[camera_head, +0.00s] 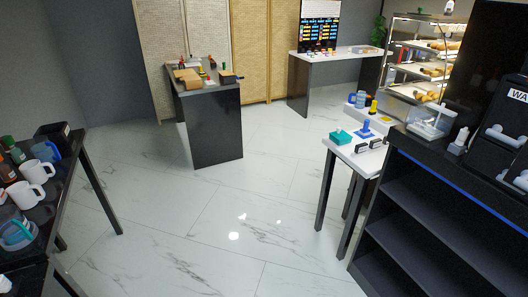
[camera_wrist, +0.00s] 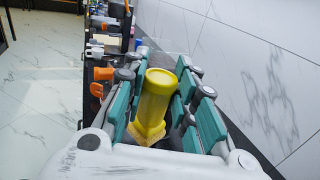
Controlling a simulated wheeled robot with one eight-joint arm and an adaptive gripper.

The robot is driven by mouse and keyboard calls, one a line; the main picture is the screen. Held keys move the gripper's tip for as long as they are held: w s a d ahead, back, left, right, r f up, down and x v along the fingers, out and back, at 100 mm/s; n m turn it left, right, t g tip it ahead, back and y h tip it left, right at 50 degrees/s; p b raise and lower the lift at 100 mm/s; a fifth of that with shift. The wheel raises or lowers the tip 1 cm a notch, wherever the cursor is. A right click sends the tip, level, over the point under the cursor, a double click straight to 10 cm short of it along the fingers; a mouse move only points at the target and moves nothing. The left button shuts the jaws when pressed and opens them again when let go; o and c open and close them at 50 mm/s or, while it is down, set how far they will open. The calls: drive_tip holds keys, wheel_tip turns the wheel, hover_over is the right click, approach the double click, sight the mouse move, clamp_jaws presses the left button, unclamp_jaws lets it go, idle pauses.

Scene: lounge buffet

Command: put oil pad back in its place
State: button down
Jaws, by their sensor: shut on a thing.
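In the wrist view my gripper (camera_wrist: 155,100) is shut on a yellow object (camera_wrist: 155,98) between its teal finger pads. The object has a rounded, cylinder-like body and a wider, flat-edged end toward the camera. I cannot tell from its shape whether it is the oil pad. The fingers hide parts of its sides. My gripper does not show in the head view. No other thing can be surely named as the oil pad.
A dark table with mugs (camera_head: 32,193) is at left. A dark counter (camera_head: 215,115) with small items stands at the back. A white table (camera_head: 347,158) at right holds a teal box (camera_head: 340,137) and stamp-like items, beside black shelves (camera_head: 430,205). The middle floor is clear.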

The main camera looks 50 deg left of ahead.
drive_tip(key=f+b, duration=0.5)
drive_tip(key=f, duration=0.5)
drive_tip(key=f+b, duration=0.5)
drive_tip(key=f, duration=0.4)
drive_tip(key=shift+s+d+f+b, duration=0.1)
drive_tip(key=shift+d+f+b, duration=0.1)
drive_tip(key=shift+f+b, duration=0.15)
drive_tip(key=shift+f, duration=0.1)
drive_tip(key=c, duration=1.3)
unclamp_jaws()
drive_tip(key=p+v, duration=0.1)
drive_tip(key=v, duration=0.2)
drive_tip(key=p+v, duration=0.1)
drive_tip(key=v, duration=0.2)
drive_tip(key=p+v, duration=0.1)
drive_tip(key=v, duration=0.3)
drive_tip(key=shift+s+r+p, duration=0.15)
drive_tip(key=shift+r+p, duration=0.1)
drive_tip(key=shift+p, duration=0.1)
drive_tip(key=shift+w+a+r+p, duration=0.1)
drive_tip(key=shift+w+a+p, duration=0.15)
drive_tip(key=shift+p, duration=0.3)
drive_tip(key=shift+w+a+p, duration=0.45)
drive_tip(key=shift+a+p, duration=0.1)
drive_tip(key=shift+p, duration=0.15)
